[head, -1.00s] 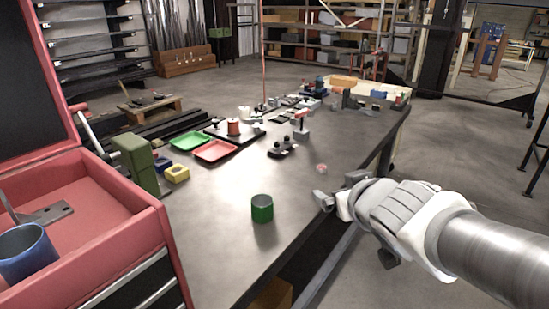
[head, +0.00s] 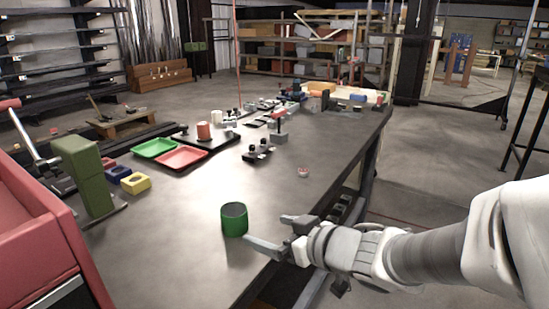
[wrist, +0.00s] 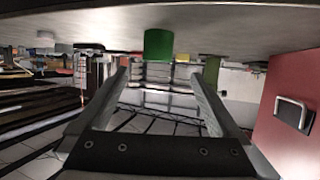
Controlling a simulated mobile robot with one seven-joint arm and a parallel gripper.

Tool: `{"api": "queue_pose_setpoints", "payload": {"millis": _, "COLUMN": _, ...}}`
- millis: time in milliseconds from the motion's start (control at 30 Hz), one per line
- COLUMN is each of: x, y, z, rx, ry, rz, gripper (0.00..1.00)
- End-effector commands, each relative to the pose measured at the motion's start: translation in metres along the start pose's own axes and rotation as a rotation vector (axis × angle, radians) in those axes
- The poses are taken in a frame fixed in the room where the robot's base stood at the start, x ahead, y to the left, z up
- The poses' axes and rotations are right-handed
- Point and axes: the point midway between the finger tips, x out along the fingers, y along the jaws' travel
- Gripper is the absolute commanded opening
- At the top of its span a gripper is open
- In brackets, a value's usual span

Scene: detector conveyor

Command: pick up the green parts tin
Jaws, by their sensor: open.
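The green parts tin (head: 234,220) stands upright on the near part of the dark workbench (head: 200,262). It is an open-topped cylinder. In the wrist view the tin (wrist: 158,45) shows beyond and between my two fingers, near the top of the picture. My gripper (head: 268,233) is open and empty, just right of the tin at the bench's right edge. One finger reaches close to the tin's lower right side. In the head view I cannot tell whether it touches.
A red tool cabinet (head: 45,255) stands at the left. A green block-shaped fixture (head: 85,178), a yellow block (head: 135,183), a green tray (head: 155,147) and a red tray (head: 182,158) lie further back. A small reddish item (head: 302,172) lies near the right edge. Bench around the tin is clear.

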Motion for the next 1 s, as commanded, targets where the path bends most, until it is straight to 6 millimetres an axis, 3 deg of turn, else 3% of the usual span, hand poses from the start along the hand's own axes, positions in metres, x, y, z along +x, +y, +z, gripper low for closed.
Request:
{"api": "queue_pose_setpoints", "payload": {"millis": 233, "x": 0.03, "y": 0.0, "z": 0.001, "rx": 0.001, "ry": -0.005, "rz": -0.001, "gripper": 1.0}}
{"api": "queue_pose_setpoints", "payload": {"millis": 500, "x": 0.087, "y": 0.0, "z": 0.003, "rx": -0.002, "ry": -0.001, "rz": 0.0, "gripper": 1.0}}
{"api": "queue_pose_setpoints", "payload": {"millis": 767, "x": 0.106, "y": 0.001, "z": 0.0, "rx": -0.001, "ry": 0.0, "rz": 0.002, "gripper": 1.0}}
{"api": "queue_pose_setpoints", "payload": {"millis": 1000, "x": 0.14, "y": 0.003, "z": -0.004, "rx": -0.001, "ry": -0.001, "rz": 0.001, "gripper": 1.0}}
